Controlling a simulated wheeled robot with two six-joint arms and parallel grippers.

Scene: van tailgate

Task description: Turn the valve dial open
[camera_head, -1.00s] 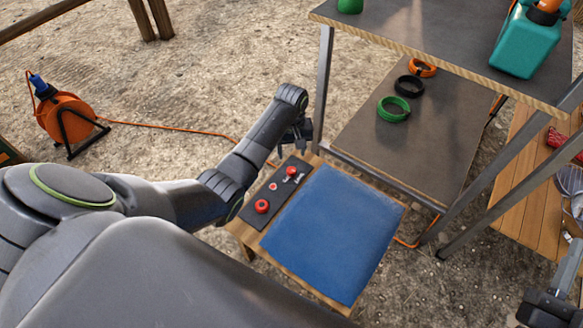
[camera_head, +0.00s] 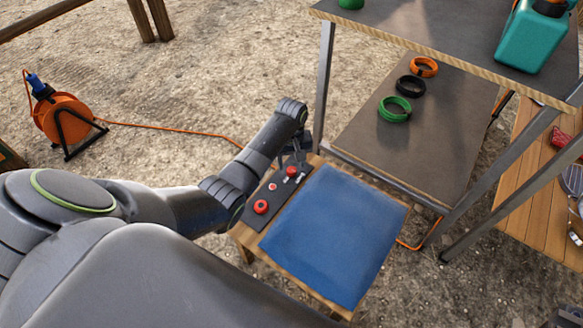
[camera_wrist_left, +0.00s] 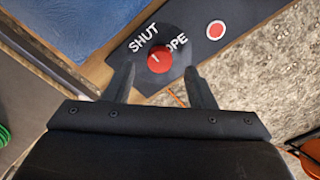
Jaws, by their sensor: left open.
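The valve dial (camera_head: 291,171) is a red round knob at the far end of a dark panel (camera_head: 249,214). In the left wrist view the dial (camera_wrist_left: 158,60) has a short pale mark on top. My left gripper (camera_head: 293,160) is above the dial. In the wrist view its two fingers (camera_wrist_left: 160,82) are spread, with the dial just beyond and between their tips. I cannot tell whether they touch it. My right gripper is not clearly seen.
The panel also carries a small red-and-white button (camera_head: 272,187) and a larger red knob (camera_head: 261,207). A blue mat (camera_head: 335,235) lies beside it on the wooden bench. A metal-legged shelf (camera_head: 352,150) stands close behind, holding green, black and orange rings.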

